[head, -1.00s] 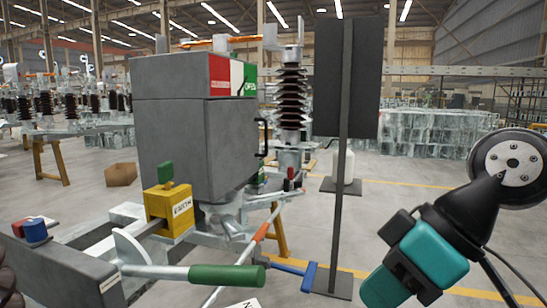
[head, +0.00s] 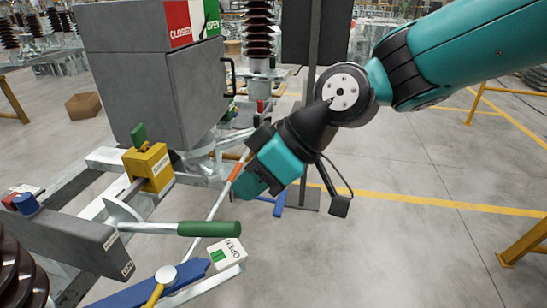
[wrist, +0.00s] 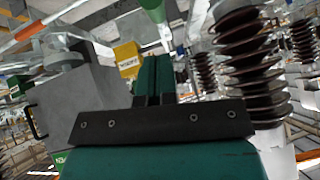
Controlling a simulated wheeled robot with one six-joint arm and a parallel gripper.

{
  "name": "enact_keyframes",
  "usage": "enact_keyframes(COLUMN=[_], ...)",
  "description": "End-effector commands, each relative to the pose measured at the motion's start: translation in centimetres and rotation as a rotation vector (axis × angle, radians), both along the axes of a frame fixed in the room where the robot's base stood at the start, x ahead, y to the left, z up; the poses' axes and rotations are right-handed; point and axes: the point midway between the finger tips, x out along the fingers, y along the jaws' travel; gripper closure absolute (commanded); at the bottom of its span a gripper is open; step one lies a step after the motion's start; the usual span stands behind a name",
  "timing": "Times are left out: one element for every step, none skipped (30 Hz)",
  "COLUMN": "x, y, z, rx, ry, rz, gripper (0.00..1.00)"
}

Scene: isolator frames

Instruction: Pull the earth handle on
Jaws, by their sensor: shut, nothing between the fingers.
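The earth handle is a grey lever with a green grip (head: 209,229), lying roughly level in the lower left of the head view. The yellow block also shows in the wrist view (wrist: 128,60), and a green grip (wrist: 152,8) shows at the top edge there. My gripper (head: 242,189) is shut and empty, above and right of the green grip in the picture, apart from it. In the wrist view its fingers (wrist: 154,75) are together.
A grey cabinet (head: 155,75) with a red CLOSED and green OPEN sign stands behind. An orange-and-grey rod (head: 236,172) passes behind my gripper. An OPEN plate (head: 227,253) sits below the grip, near a blue lever (head: 150,287).

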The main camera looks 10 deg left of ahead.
Motion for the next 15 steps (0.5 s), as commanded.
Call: enact_keyframes(x=[-0.2, -0.3, -0.3, -0.4, -0.5, -0.6, -0.7, -0.7, -0.8, -0.8, -0.8, -0.9, -0.9, -0.9, -0.9], y=[0.8, 1.1, 0.9, 0.8, 0.8, 0.8, 0.8, 0.7, 0.7, 0.7, 0.7, 0.7, 0.7, 0.7, 0.7], z=[-0.7, -1.2, -1.9, -2.4, -2.8, -3.3, -3.6, -3.9, -4.2, -4.4, -4.5, -4.7, -4.8, -4.8, -4.8], rx=[-0.001, -0.003, -0.003, -0.003, -0.003, -0.003, -0.002, -0.001, -0.001, -0.001, -0.001, 0.0, 0.0, 0.0, 0.0], ry=[0.002, 0.003, 0.004, 0.004, 0.004, 0.004, 0.003, 0.002, 0.002, 0.002, 0.001, 0.001, 0.0, 0.0, 0.0], rz=[0.004, 0.003, -0.001, -0.001, -0.002, -0.002, -0.001, -0.001, -0.001, -0.001, -0.001, -0.001, -0.001, -0.001, -0.001], gripper=[1.0, 1.0, 1.0, 1.0, 1.0, 1.0, 1.0, 1.0, 1.0, 1.0, 1.0, 1.0, 1.0, 1.0, 1.0])
